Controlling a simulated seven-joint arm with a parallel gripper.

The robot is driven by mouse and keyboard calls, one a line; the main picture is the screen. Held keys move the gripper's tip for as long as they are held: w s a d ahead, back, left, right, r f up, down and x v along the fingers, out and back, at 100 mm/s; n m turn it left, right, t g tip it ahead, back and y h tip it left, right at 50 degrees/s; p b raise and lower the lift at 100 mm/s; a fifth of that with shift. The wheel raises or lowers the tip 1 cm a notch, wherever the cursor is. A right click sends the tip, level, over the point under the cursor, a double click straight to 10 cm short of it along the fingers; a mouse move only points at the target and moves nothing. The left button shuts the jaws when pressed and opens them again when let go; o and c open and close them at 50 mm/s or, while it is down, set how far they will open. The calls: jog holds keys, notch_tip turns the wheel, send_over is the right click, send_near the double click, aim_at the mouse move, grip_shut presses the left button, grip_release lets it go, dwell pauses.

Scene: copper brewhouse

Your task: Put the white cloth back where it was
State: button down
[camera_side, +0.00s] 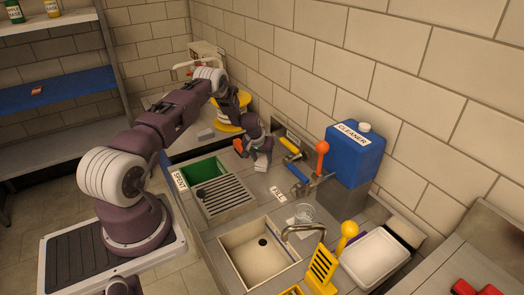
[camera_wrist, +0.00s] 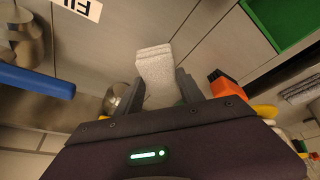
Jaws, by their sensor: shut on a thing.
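The white cloth (camera_wrist: 155,75) is a folded, pale, rough-textured block in the wrist view. My gripper (camera_wrist: 160,86) is shut on it, with one dark finger on each side, and the cloth sticks out beyond the fingertips. In the side view my gripper (camera_side: 262,150) points down over the counter behind the grated tray, and a small pale part of the cloth (camera_side: 262,166) shows below it. I cannot tell whether the cloth touches the counter.
The green SPENT bin (camera_side: 201,171) and grated drain (camera_side: 226,195) lie left of my gripper, with the sink (camera_side: 262,251) in front. An orange-and-black object (camera_wrist: 226,84) is close beside my fingers.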

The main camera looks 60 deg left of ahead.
jog(key=shift+f, duration=0.85)
jog(key=shift+f, duration=0.45)
jog(key=c, duration=1.1)
grip_release()
jog(key=shift+o, duration=0.7)
jog(key=o, duration=0.5)
jog(key=shift+c, duration=0.2)
jog(key=shift+r, duration=0.1)
jog(key=shift+v, duration=3.95)
